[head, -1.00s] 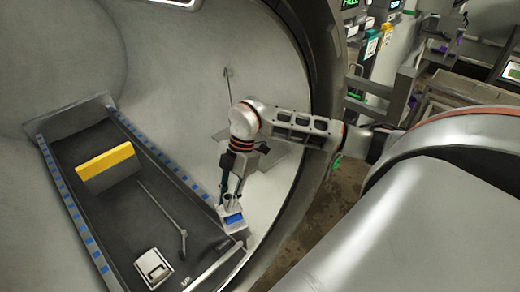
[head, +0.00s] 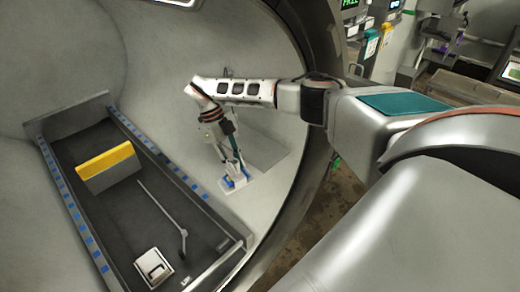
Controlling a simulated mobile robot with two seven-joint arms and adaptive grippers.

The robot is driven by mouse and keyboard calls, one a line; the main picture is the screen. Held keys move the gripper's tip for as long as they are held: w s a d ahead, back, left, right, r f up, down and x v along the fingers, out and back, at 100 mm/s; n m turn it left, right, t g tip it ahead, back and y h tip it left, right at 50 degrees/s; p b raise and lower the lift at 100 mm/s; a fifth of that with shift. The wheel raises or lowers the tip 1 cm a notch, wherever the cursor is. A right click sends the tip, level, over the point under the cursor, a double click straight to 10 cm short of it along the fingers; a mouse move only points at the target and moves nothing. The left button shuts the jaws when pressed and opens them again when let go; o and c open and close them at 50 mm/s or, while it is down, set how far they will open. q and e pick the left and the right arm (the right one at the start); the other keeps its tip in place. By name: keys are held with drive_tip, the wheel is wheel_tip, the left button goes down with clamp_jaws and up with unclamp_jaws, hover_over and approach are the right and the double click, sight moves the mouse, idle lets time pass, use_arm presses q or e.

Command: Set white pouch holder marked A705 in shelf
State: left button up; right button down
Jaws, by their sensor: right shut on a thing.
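My right gripper (head: 236,178) is shut on a small white pouch holder (head: 229,188) with blue on it. The holder is at the near left end of a flat grey shelf (head: 268,158) on the right wall of the chamber. I cannot tell whether it touches the shelf. The fingers and wrist partly cover the holder, and no marking on it can be read. My left gripper is not in view.
A long dark tray with blue-marked rails (head: 105,262) lies left of the shelf. On it are a yellow-topped block (head: 105,165), a thin rod (head: 165,215) and another white item (head: 153,267). The chamber rim (head: 318,110) curves close beneath my right arm.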

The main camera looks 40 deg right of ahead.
drive_tip(key=w+d+r+n+t+h, duration=0.1)
drive_tip(key=w+d+r+n+t, duration=0.25)
drive_tip(key=d+n, duration=0.6)
drive_tip(key=w+d+r+n+t+h, duration=0.25)
drive_tip(key=w+d+r+n, duration=0.2)
drive_tip(key=d+n, duration=0.5)
drive_tip(key=shift+n+t+y, duration=0.3)
drive_tip(key=shift+n+y, duration=0.05)
drive_tip(key=shift+n, duration=0.55)
drive_tip(key=shift+s+a+f, duration=0.1)
drive_tip(key=shift+a+f, duration=0.15)
drive_tip(key=shift+f, duration=1.3)
drive_tip(key=shift+s+a+f, duration=0.1)
drive_tip(key=shift+a+f, duration=0.1)
drive_tip(key=shift+f, duration=1.35)
drive_tip(key=shift+a+f, duration=0.25)
drive_tip(key=shift+f, duration=1.3)
drive_tip(key=shift+f, duration=0.1)
drive_tip(key=c, duration=1.8)
unclamp_jaws()
